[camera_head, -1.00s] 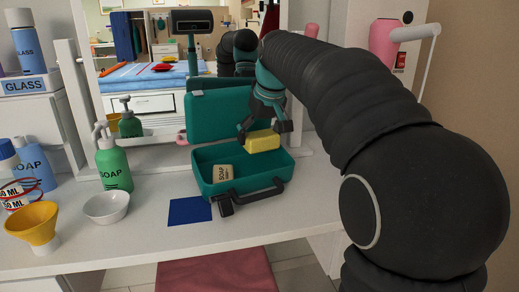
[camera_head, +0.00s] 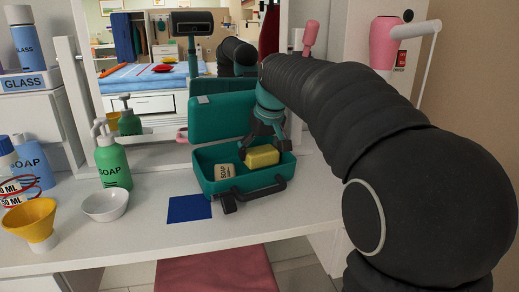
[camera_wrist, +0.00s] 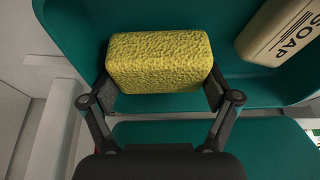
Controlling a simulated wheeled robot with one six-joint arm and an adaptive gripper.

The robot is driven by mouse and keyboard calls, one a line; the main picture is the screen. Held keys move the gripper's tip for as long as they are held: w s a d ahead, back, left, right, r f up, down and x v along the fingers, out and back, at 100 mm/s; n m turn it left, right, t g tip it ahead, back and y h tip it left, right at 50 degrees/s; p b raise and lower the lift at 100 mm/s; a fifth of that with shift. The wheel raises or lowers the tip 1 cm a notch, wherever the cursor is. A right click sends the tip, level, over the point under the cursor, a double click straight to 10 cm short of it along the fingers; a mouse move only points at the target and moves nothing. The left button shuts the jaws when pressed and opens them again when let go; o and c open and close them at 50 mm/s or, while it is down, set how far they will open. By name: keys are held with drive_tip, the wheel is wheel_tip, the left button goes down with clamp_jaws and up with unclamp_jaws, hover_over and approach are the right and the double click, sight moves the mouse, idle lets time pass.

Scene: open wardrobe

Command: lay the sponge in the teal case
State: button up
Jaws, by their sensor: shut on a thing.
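The yellow sponge (camera_head: 262,156) is between the fingers of my gripper (camera_head: 264,140), which is shut on it. It also shows in the wrist view (camera_wrist: 160,62), with a finger at each end. The teal case (camera_head: 209,184) stands open on the table, its lid (camera_head: 217,118) raised at the back. The sponge is in the right half of the case, low down and beside the soap bar (camera_head: 224,172). I cannot tell whether it touches the case floor. The soap bar also shows in the wrist view (camera_wrist: 280,32), apart from the sponge.
A dark handle (camera_head: 252,194) lies along the case's front. A blue square (camera_head: 189,208), a white bowl (camera_head: 104,205), a yellow funnel (camera_head: 29,220) and a green pump bottle (camera_head: 113,165) stand left of the case. A mirror rises behind.

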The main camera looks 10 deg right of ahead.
drive_tip(key=shift+f, duration=0.2)
drive_tip(key=o, duration=0.6)
drive_tip(key=shift+r, duration=0.1)
drive_tip(key=shift+r+p, duration=0.35)
drive_tip(key=shift+r, duration=0.2)
drive_tip(key=p+v, duration=0.1)
drive_tip(key=v, duration=1.1)
drive_tip(key=s+f, duration=0.7)
drive_tip(key=s, duration=0.1)
drive_tip(key=s+f+m, duration=0.1)
drive_tip(key=s+f, duration=0.7)
drive_tip(key=s, duration=0.1)
drive_tip(key=s+a+f+m+t+h, duration=0.1)
drive_tip(key=s+f, duration=0.6)
drive_tip(key=s, duration=0.2)
drive_tip(key=shift+f, duration=0.3)
